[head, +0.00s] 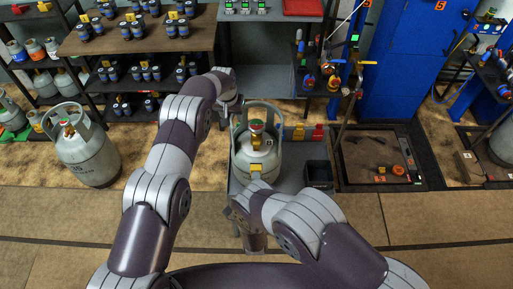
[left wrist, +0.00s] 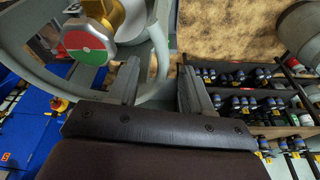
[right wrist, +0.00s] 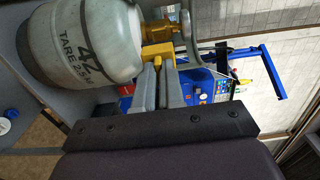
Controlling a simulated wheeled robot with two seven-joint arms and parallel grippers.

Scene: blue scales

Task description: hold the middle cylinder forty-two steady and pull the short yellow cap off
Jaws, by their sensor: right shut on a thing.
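The middle cylinder forty-two (head: 257,150) is a grey gas bottle standing upright on a grey bench. It shows on its side in the right wrist view, with "42" on its wall (right wrist: 85,40). The short yellow cap (head: 256,169) is at its front; it also shows in the right wrist view (right wrist: 163,51) beside the brass valve. My right gripper (right wrist: 158,68) is shut on the yellow cap, fingers close together. My left gripper (left wrist: 160,75) is open at the cylinder's collar, with part of the grey collar tube (left wrist: 159,48) between or just beyond its parted fingers.
Yellow and red caps (head: 318,131) stand on the bench behind the cylinder. A dark bin (head: 319,174) is at its right. Another grey cylinder (head: 88,155) stands on the floor at left. Shelves of small blue-banded items (head: 130,45) are at the back left; blue cabinets (head: 412,60) are at right.

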